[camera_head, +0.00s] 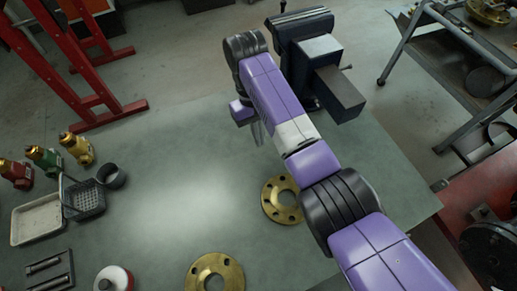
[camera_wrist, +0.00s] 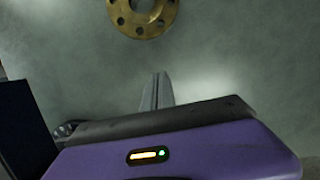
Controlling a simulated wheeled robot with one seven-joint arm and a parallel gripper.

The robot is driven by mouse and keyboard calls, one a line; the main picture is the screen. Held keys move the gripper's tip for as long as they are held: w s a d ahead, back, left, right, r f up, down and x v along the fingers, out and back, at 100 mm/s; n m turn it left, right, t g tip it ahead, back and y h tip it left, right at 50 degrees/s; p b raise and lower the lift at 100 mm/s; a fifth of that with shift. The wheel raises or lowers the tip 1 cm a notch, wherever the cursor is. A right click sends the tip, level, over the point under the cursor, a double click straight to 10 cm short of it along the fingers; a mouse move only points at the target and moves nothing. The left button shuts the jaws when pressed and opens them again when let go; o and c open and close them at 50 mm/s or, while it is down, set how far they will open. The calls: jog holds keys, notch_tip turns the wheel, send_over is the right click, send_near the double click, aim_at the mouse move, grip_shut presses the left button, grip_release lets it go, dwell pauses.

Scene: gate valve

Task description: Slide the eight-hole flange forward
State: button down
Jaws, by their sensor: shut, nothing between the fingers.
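A brass flange (camera_head: 270,203) lies flat on the grey-green table, partly hidden by my arm in the head view. A brass flange (camera_wrist: 142,28) with closely spaced holes shows at the top of the wrist view, cut off by the edge; it appears to be the same one. Its full hole count is not visible. My gripper (camera_head: 257,137) is shut and empty, pointing down at the table, beyond the flange toward the vise side. In the wrist view the closed fingers (camera_wrist: 156,88) are apart from the flange, with bare table between.
A second brass flange (camera_head: 214,265) lies at the bottom edge. A dark vise (camera_head: 338,93) stands at the table's far right. The table's middle is clear.

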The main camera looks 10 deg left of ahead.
aim_at(270, 176)
jog(key=x, duration=0.9)
jog(key=shift+d+p, duration=0.15)
jog(key=shift+p, duration=0.15)
jog(key=shift+s+d+r+p, duration=0.15)
jog(key=shift+s+d+p, duration=0.65)
jog(key=shift+s+p, duration=0.3)
jog(key=shift+s+d, duration=0.35)
jog(key=shift+s, duration=0.15)
